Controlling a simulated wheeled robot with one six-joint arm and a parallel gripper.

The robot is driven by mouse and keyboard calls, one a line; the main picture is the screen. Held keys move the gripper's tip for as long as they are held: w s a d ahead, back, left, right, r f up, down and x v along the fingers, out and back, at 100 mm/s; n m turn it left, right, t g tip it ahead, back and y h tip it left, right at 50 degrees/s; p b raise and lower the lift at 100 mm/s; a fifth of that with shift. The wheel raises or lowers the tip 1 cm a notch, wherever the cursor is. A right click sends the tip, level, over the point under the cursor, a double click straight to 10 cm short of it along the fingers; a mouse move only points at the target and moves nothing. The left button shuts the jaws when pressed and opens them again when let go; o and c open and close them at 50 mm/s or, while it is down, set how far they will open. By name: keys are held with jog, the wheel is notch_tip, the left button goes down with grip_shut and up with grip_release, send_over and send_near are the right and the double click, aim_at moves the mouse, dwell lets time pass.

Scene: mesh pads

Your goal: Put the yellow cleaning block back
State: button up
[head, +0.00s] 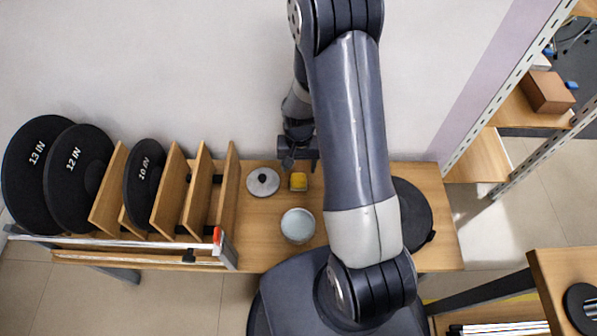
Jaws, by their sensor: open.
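The yellow cleaning block (299,182) lies on the wooden table (262,215), between a round grey lid and my arm. My gripper (302,165) is open, just behind the block at the table's back edge. The view is from above, so I cannot tell its height over the block or whether it touches it. My arm hides part of the table to the right.
A grey lid (263,182) with a dark knob lies left of the block. A pale round container (298,226) stands in front. A wooden rack (230,190) with black discs (80,170) fills the left. A black disc (412,213) lies right of my arm.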

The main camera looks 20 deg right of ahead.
aim_at(299, 175)
jog(key=shift+w+d+r+p, duration=0.1)
jog(key=shift+r+p, duration=0.35)
jog(key=shift+r, duration=2.35)
